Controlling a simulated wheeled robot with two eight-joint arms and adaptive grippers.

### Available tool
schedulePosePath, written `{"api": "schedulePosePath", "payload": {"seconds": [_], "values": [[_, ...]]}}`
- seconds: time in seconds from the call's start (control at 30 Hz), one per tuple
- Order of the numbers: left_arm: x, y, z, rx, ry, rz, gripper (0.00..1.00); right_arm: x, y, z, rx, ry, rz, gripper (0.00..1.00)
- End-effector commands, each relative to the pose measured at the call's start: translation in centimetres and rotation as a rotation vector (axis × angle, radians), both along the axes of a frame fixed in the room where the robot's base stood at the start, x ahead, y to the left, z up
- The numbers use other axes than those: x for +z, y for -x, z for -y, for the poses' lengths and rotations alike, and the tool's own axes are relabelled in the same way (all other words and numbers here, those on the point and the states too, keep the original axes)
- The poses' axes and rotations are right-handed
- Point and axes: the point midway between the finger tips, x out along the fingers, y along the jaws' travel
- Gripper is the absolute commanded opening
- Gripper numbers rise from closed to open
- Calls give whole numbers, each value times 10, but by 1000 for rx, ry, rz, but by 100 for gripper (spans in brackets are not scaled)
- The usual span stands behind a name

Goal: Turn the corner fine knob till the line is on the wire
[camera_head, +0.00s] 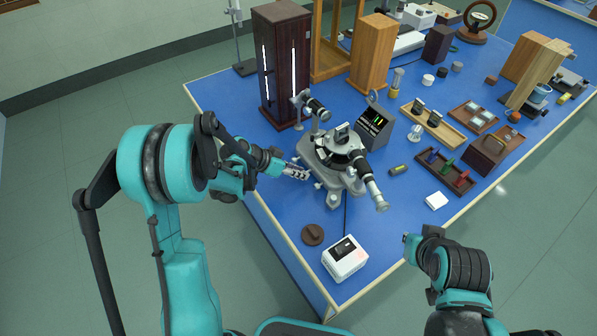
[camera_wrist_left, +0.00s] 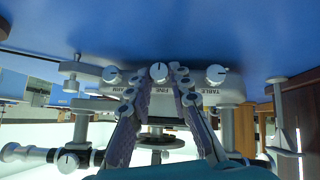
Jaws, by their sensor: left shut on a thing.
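The grey spectrometer (camera_head: 338,160) stands near the left edge of the blue bench, with a black-and-silver telescope (camera_head: 372,187) pointing to the front right. In the left wrist view, knobs marked ARM (camera_wrist_left: 112,75), FINE (camera_wrist_left: 158,72) and TABLE (camera_wrist_left: 215,74) sit along its base. My left gripper (camera_head: 297,172) is at the base's left side. In the left wrist view its fingers (camera_wrist_left: 159,80) are on either side of the FINE knob, shut on it. A small dark screen (camera_head: 374,122) behind the spectrometer shows bright green lines; any wire is too small to tell.
A tall dark cabinet (camera_head: 283,65) stands behind the spectrometer. A white box (camera_head: 345,259) with a black switch and a brown disc (camera_head: 312,234) are near the front corner. Trays (camera_head: 444,170) and a white pad (camera_head: 436,200) lie to the right. The bench between pad and white box is clear.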

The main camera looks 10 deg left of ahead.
Motion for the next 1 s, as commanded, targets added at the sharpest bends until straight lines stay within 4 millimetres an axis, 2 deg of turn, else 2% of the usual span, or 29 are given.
{"api": "schedulePosePath", "payload": {"seconds": [0.6, 1.0], "values": [[-1, 6, 6, -1, -272, 271, 0, -14, 0, 0, 0, 0, 0, 0], [0, 6, 6, 0, -333, 331, 0, -18, 0, 0, 0, 0, 0, 0]]}}
